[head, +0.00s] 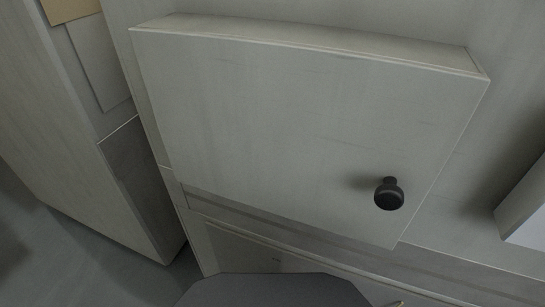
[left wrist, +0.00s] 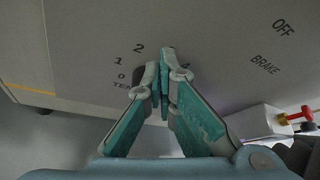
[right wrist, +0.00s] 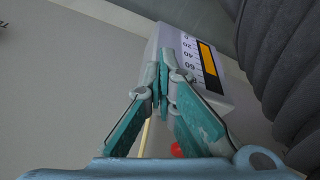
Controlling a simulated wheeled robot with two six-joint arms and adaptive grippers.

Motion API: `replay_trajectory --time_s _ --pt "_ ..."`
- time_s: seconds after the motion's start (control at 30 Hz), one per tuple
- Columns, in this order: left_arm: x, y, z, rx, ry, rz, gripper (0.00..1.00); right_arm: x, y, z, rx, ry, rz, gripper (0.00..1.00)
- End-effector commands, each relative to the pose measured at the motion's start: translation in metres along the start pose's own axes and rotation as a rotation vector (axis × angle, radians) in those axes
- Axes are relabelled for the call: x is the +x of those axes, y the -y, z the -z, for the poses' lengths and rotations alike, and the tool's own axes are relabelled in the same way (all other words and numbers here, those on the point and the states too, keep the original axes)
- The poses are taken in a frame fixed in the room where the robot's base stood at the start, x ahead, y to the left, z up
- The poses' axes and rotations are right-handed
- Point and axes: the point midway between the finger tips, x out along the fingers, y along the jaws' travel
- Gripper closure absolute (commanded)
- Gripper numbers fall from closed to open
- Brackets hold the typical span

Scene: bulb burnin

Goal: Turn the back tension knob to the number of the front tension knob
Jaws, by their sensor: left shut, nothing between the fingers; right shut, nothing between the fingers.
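In the left wrist view my left gripper (left wrist: 163,72) is shut and empty in front of a grey panel (left wrist: 205,40). The panel has a dial scale, with 0, 1 and 2 readable and part of another number behind the fingertips. Partly hidden lettering starting "TE" is below it. A dark patch (left wrist: 139,74) beside the left finger may be a tension knob; its setting is hidden. I cannot tell whether the fingers touch it, or whether it is front or back. My right gripper (right wrist: 163,75) is shut and empty in the right wrist view. No second tension knob is identifiable.
The panel also bears OFF and BRAKE lettering. A red-and-yellow fitting (left wrist: 298,117) is at its right. A white box with a scale (right wrist: 222,92) is close behind the right gripper. The head view shows a grey cabinet door (head: 290,120) with a black round knob (head: 389,194).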

Motion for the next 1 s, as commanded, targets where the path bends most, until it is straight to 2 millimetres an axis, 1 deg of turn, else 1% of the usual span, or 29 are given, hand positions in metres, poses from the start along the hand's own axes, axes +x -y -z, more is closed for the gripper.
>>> replay_trajectory --time_s 0.27,0.63,0.73,0.9,1.0 --pt "0.001 0.005 0.003 -0.001 0.0 -0.001 1.0 0.004 0.0 0.0 0.006 -0.008 0.0 1.0" --pt "0.002 0.006 0.004 0.0 -0.001 -0.001 1.0 0.005 0.001 -0.001 0.01 -0.008 0.001 1.0" --pt "0.001 0.006 0.003 0.0 -0.001 -0.001 1.0 0.013 -0.005 -0.003 0.003 0.007 -0.009 1.0" --pt "-0.001 0.011 -0.003 0.006 -0.003 -0.002 1.0 0.008 -0.01 -0.003 0.001 0.011 -0.01 1.0" --pt "-0.006 0.011 0.002 0.006 -0.007 -0.003 1.0 0.008 -0.011 -0.004 0.003 0.012 -0.009 1.0"
